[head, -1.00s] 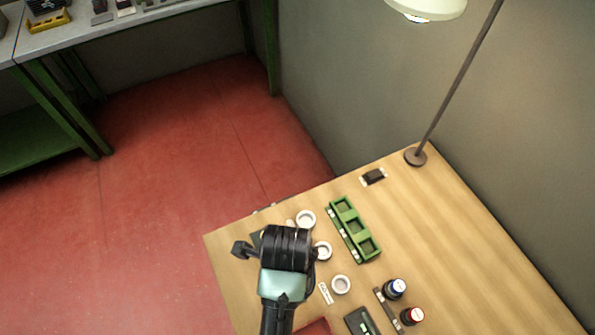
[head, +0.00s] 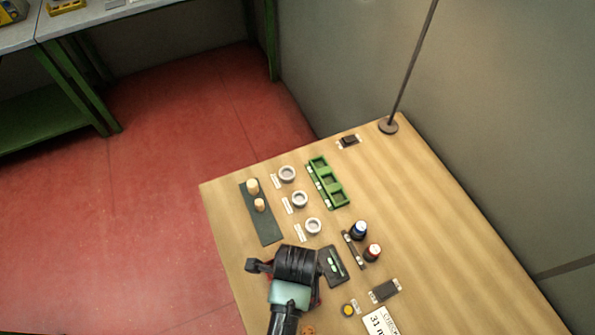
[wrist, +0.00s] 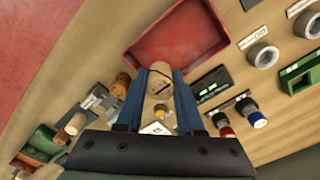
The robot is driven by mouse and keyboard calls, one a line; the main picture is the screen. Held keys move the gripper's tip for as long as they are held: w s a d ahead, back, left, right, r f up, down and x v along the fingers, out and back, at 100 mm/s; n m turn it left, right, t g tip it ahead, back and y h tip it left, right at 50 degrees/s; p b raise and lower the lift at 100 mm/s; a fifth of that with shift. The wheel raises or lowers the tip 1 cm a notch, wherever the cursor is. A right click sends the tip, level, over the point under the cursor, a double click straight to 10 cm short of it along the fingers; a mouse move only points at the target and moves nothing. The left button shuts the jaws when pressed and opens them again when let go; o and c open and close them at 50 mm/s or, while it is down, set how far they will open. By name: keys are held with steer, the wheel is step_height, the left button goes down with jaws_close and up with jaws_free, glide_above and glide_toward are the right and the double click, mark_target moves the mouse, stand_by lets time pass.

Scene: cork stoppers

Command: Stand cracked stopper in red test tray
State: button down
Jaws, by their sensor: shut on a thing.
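In the wrist view, my gripper (wrist: 160,95) is shut on a pale cork stopper (wrist: 158,82) with a dark crack line across its end. The red test tray (wrist: 178,25) is a shallow open box just beyond the stopper, and its floor looks empty where it shows. The stopper overlaps the tray's near side in this view; I cannot tell its height above the tray. In the head view, my gripper (head: 296,280) is over the table's near part and hides the stopper and nearly all of the tray.
Two corks (head: 252,186) stand on a dark strip (head: 266,228). Several white rings (head: 287,174), a green compartment tray (head: 328,182), a black device (head: 333,266) and bottles with blue and red caps (head: 372,252) are nearby.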

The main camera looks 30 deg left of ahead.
step_height(320, 180, down, 2)
steer(key=shift+w+a+f, duration=0.1)
steer(key=shift+w+a, duration=0.05)
steer(key=shift+f, duration=2.2)
steer(key=c, duration=0.5)
jaws_free()
steer(key=shift+f, duration=0.15)
step_height(320, 180, up, 12)
steer(key=shift+r, duration=0.2)
